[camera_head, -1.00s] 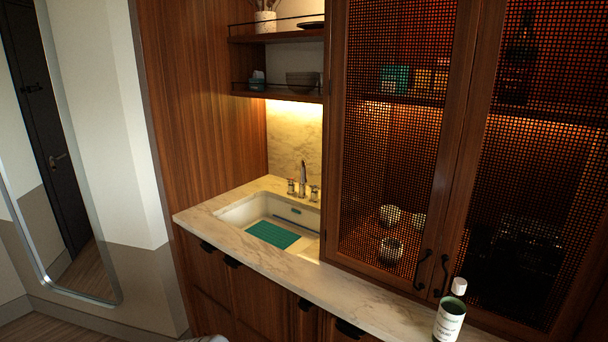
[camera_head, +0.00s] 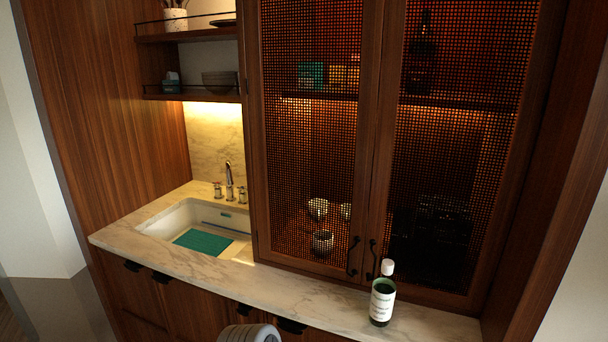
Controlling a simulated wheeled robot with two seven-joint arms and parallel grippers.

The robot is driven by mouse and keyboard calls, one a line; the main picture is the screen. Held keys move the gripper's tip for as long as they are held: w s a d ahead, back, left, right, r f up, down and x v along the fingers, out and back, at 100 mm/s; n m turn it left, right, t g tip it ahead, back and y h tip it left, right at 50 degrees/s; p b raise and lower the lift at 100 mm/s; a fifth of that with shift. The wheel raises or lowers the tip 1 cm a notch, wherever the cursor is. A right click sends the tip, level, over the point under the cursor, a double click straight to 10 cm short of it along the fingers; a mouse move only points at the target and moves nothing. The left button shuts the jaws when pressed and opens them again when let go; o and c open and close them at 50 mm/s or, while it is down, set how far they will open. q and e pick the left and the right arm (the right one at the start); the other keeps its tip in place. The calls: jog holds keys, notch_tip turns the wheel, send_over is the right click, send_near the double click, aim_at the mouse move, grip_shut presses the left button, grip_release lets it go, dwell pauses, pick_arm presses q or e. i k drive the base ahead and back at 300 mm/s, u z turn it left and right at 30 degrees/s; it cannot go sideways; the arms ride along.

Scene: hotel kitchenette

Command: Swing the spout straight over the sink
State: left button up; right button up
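The metal spout (camera_head: 229,180) rises from the counter behind the sink, between two tap handles, one on its left (camera_head: 217,189) and one on its right (camera_head: 241,194). It is small in view, and I cannot tell exactly which way its tip points. The white sink (camera_head: 170,219) is set into the marble counter and has a teal mat (camera_head: 203,242) in it. The cabinet edge hides part of the sink's right side. Neither gripper shows; only a grey rounded part, which may be mine, is at the bottom edge.
A dark green bottle (camera_head: 382,298) with a white cap stands on the marble counter (camera_head: 330,293) to the right. Tall mesh-door cabinets (camera_head: 315,140) rise behind it. Open shelves (camera_head: 190,97) hang above the sink. The counter between sink and bottle is clear.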

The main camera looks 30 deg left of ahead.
aim_at(228, 166)
jog(key=z, duration=2.5)
jog(key=k, duration=2.1)
jog(key=u, duration=1.95)
